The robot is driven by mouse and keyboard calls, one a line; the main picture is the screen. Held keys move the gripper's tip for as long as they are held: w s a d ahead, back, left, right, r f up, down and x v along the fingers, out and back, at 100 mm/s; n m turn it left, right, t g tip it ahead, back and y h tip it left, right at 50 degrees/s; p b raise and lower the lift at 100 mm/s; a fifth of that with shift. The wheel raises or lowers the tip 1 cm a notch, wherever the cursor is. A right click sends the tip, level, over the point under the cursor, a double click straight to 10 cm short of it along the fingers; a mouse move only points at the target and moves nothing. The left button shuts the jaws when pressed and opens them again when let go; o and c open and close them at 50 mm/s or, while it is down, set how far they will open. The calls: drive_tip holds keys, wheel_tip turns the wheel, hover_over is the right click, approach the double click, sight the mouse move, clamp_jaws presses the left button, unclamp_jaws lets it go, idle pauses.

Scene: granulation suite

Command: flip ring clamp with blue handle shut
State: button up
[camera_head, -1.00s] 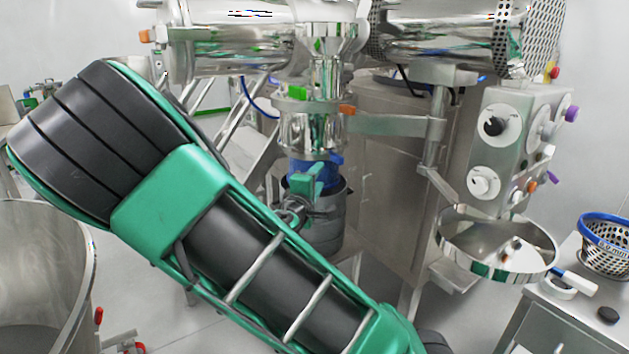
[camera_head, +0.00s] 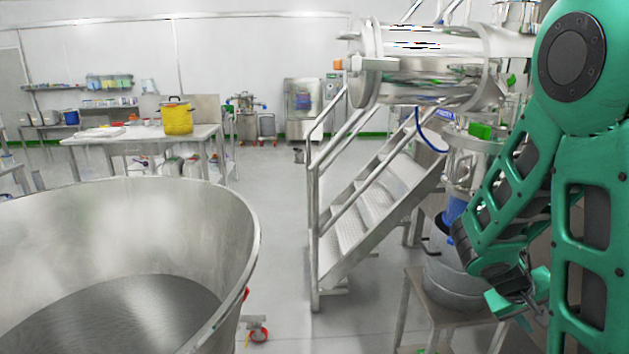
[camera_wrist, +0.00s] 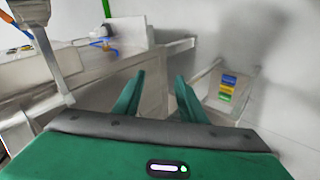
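A blue piece (camera_head: 455,210) shows under the steel outlet column (camera_head: 472,165) at the right of the head view, partly behind my arm. I cannot tell whether it is the clamp's handle or a sleeve, and the ring clamp cannot be made out. My gripper (camera_head: 518,298) is low at the right of the head view, beside the steel drum and apart from the blue piece. In the wrist view my gripper (camera_wrist: 157,88) has its two green fingers spread, with nothing between them. No blue-handled clamp shows clearly there.
A steel drum (camera_head: 455,285) sits on a low stand below the column. Steel steps (camera_head: 365,215) with railings rise left of it. A large steel bowl (camera_head: 235,225) fills the front left. A green handle (camera_head: 480,130) is on the column. Open floor lies at centre.

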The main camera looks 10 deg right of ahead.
drive_tip(key=s+a+r+m+y, duration=0.2)
drive_tip(key=s+a+r+y, duration=0.1)
drive_tip(key=s+a, duration=0.4)
drive_tip(key=s+a+r+m+y, duration=0.1)
drive_tip(key=s+a+r+y, duration=0.3)
drive_tip(key=s+a, duration=0.3)
drive_tip(key=shift+s+r+m+g+y, duration=0.3)
drive_tip(key=shift+s+m+y, duration=0.15)
drive_tip(key=shift+y, duration=0.45)
